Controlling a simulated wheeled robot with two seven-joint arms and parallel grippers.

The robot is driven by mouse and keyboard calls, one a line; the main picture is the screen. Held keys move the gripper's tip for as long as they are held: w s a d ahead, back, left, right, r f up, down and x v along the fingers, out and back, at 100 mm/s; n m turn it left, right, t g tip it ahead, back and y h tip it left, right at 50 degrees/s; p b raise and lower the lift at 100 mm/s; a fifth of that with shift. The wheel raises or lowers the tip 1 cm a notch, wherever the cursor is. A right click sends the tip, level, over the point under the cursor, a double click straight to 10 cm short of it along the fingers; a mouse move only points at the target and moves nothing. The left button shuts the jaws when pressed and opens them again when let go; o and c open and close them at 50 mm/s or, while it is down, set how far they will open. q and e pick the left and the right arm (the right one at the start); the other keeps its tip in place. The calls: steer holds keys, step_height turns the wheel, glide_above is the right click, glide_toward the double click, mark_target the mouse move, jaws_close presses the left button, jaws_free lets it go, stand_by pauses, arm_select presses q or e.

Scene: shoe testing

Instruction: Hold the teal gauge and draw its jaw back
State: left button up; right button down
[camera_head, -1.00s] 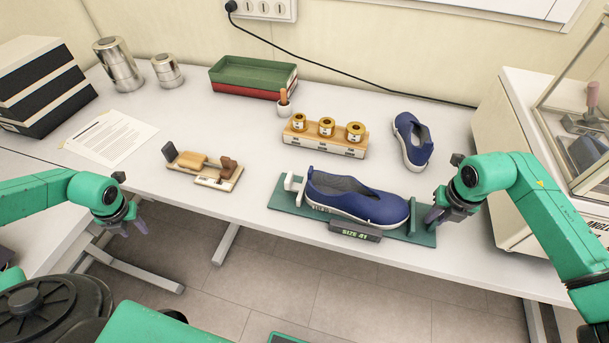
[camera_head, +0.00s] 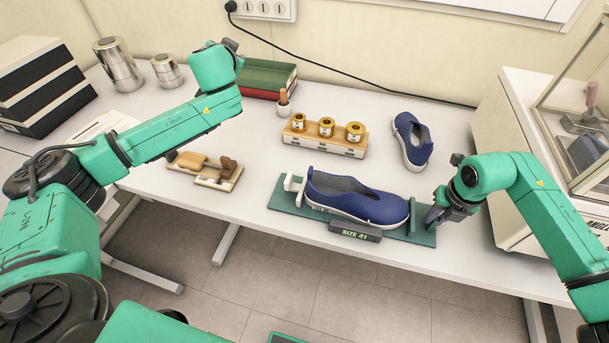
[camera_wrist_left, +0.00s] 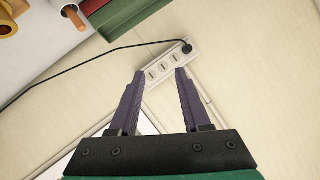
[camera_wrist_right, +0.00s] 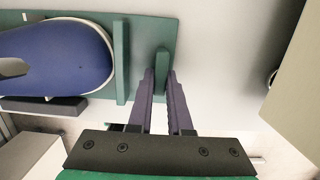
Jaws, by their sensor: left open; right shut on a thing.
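The teal gauge (camera_head: 425,238) lies on the front of the table with a dark blue shoe (camera_head: 352,197) on it. Its display (camera_head: 355,231) reads SIZE 41. The white jaw (camera_head: 293,184) stands at the gauge's left end, by the shoe's heel. My right gripper (camera_head: 436,214) is shut on the upright teal tab (camera_wrist_right: 162,62) at the gauge's right end, beyond the toe stop (camera_wrist_right: 121,60). My left gripper (camera_head: 231,46) is raised at the back left, well away from the jaw. It is open and empty, facing the wall socket (camera_wrist_left: 168,66).
A wooden rack with several gold rolls (camera_head: 325,139) stands behind the gauge, and another blue shoe (camera_head: 412,142) lies to its right. A wooden tool (camera_head: 203,170) lies left of the gauge. A cabinet (camera_head: 510,150) bounds the right.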

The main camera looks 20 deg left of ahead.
arm_select(q)
steer(key=s+d+f+n+g+h, duration=0.1)
steer(key=s+d+f+n+g, duration=0.15)
steer(key=d+f, duration=0.2)
steer(key=g+h, duration=0.4)
steer(key=g, duration=0.7)
glide_above(288, 176)
step_height(288, 176, down, 7)
step_height(288, 176, down, 12)
steer(key=shift+d+r, duration=0.1)
steer(key=shift+r, duration=0.15)
jaws_close()
